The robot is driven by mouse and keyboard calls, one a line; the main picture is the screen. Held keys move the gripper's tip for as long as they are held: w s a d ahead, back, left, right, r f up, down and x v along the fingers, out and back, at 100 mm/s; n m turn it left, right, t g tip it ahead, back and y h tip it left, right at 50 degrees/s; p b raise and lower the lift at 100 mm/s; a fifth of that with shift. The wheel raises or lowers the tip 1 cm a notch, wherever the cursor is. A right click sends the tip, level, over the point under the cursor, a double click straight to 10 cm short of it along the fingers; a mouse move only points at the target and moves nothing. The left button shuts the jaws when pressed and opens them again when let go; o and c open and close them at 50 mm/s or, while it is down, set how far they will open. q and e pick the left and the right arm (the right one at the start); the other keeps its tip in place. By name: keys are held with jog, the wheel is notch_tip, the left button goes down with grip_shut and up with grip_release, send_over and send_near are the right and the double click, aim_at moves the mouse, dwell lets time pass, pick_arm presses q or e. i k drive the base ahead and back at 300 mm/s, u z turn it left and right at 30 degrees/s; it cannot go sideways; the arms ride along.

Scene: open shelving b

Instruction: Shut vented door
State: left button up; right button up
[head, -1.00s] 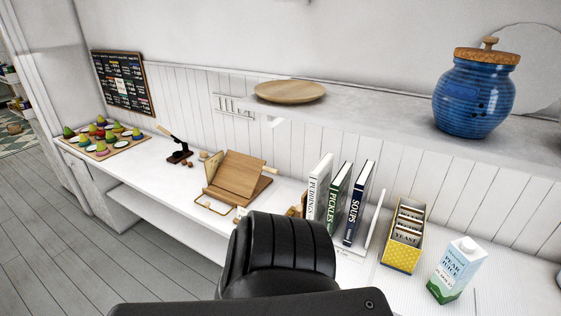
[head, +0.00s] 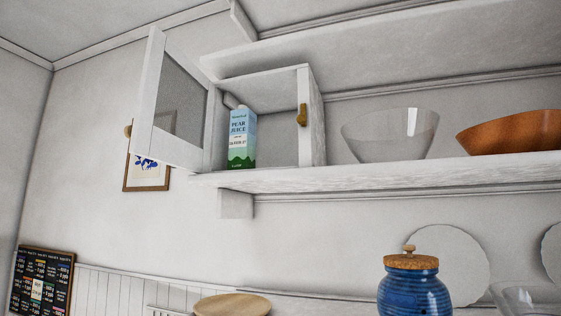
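The vented door (head: 181,110) is a white frame with a grey inset panel. It stands wide open, swung out to the left of a small white cabinet (head: 313,112) on the upper shelf. A round brass knob (head: 128,130) shows at the door's far left side. A brass catch (head: 302,115) sits on the cabinet's right front edge. A pear juice carton (head: 241,138) stands upright inside the cabinet at the left. Neither of my grippers shows in the head view.
A clear glass bowl (head: 390,135) and a wooden bowl (head: 512,131) stand on the upper shelf (head: 400,172) right of the cabinet. Below are a blue jar (head: 414,289) and a wooden plate (head: 232,305). A framed picture (head: 147,174) hangs behind the door.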

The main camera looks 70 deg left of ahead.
aim_at(147, 140)
jog(key=z, duration=1.1)
jog(key=k, duration=2)
jog(key=u, duration=2.45)
